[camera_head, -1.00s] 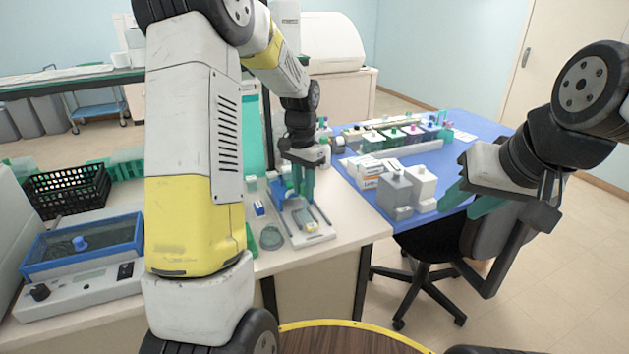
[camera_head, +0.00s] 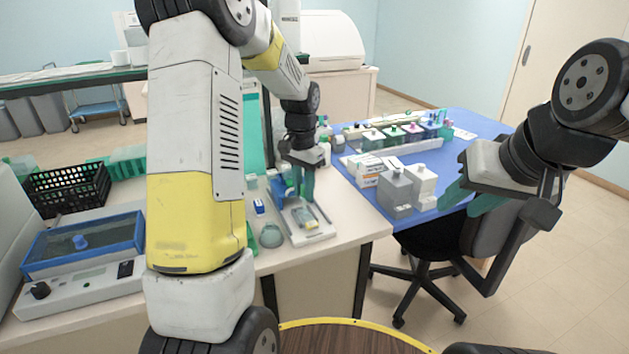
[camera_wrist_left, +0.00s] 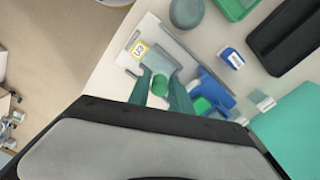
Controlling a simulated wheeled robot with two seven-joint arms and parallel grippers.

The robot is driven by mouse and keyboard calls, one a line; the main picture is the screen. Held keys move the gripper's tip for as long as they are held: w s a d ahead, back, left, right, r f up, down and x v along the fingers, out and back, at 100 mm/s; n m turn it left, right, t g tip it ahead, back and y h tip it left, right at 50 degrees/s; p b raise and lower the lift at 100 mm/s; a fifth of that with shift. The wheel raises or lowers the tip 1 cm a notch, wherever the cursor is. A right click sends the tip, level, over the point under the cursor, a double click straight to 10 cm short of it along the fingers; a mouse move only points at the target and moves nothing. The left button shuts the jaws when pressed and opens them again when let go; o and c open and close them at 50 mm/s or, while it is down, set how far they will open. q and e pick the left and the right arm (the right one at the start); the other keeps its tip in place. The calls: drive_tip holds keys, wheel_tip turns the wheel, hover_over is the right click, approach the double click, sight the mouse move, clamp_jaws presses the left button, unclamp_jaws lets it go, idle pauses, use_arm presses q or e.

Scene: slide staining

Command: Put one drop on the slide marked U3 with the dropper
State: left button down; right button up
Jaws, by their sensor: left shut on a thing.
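My left gripper (camera_head: 301,192) is over the white slide rack (camera_head: 318,236) on the bench. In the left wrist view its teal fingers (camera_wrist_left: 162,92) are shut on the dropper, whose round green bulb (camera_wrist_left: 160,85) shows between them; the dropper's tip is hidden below. My right gripper (camera_head: 470,200) is open and empty, in the air right of the blue table.
A round grey dish (camera_head: 271,236) and a small blue-and-white box (camera_head: 259,207) stand left of the rack. A blue holder (camera_wrist_left: 212,88) is close right of the fingers.

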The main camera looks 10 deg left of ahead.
use_arm(q)
drive_tip(key=shift+r, duration=0.1)
idle(0.3)
drive_tip(key=shift+r, duration=3.4)
